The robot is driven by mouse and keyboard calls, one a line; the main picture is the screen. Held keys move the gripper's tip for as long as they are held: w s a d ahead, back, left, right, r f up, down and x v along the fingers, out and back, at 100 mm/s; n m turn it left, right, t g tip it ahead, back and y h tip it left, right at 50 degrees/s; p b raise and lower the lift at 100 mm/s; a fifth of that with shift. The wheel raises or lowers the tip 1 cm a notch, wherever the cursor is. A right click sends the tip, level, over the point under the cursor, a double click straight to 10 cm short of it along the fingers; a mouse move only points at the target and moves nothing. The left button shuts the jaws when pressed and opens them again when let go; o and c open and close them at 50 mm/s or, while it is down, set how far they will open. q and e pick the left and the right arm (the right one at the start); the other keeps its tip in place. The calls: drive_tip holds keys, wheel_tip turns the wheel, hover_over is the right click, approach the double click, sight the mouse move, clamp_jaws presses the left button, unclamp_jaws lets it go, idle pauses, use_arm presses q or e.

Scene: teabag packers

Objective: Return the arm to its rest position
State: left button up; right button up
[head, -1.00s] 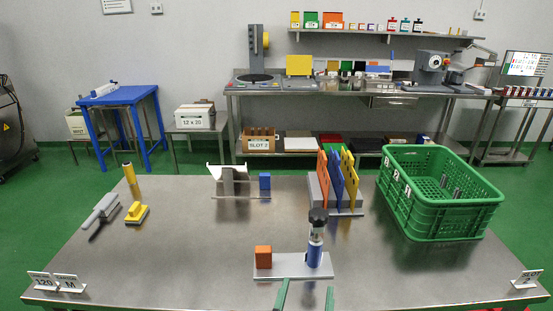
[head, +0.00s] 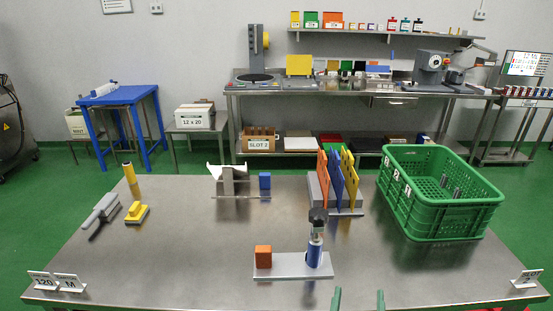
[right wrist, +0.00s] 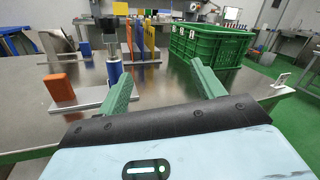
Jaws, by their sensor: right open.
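My right gripper (head: 359,299) shows at the bottom edge of the head view as two green fingertips, spread apart with nothing between them. In the right wrist view its green fingers (right wrist: 164,85) are wide apart over bare table. It is in front and to the right of a small grey plate (head: 285,269) that bears an orange block (head: 263,256) and an upright blue cylinder with a black knob (head: 315,252). The plate stands apart from the fingers in the head view. My left gripper is in no view.
The steel table (head: 210,232) holds a green crate (head: 447,215) at right, a rack of coloured panels (head: 322,190), a white-topped holder (head: 226,182), and a yellow-handled brush (head: 137,213). Small sign cards (head: 527,279) stand at the front corners.

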drive_tip(key=s+d+f+m+g+y, duration=0.25)
drive_tip(key=s+d+f+m, duration=0.2)
drive_tip(key=f, duration=0.45)
drive_tip(key=s+d+f+m+g+y, duration=0.1)
drive_tip(key=s+d+f+m+g, duration=0.3)
drive_tip(key=f, duration=0.5)
drive_tip(key=s+d+f+m+g+y, duration=0.2)
drive_tip(key=s+d+f+m, duration=0.15)
drive_tip(key=s+m, duration=0.55)
drive_tip(key=s+d+f+m+g+y, duration=0.2)
drive_tip(key=s+d+f+m, duration=0.15)
drive_tip(key=s+m, duration=0.55)
drive_tip(key=w+a+m+t, duration=0.1)
drive_tip(key=w+a+m, duration=0.1)
drive_tip(key=a+m, duration=0.5)
drive_tip(key=a, duration=0.4)
drive_tip(key=shift+a+r, duration=0.15)
drive_tip(key=shift+a, duration=0.15)
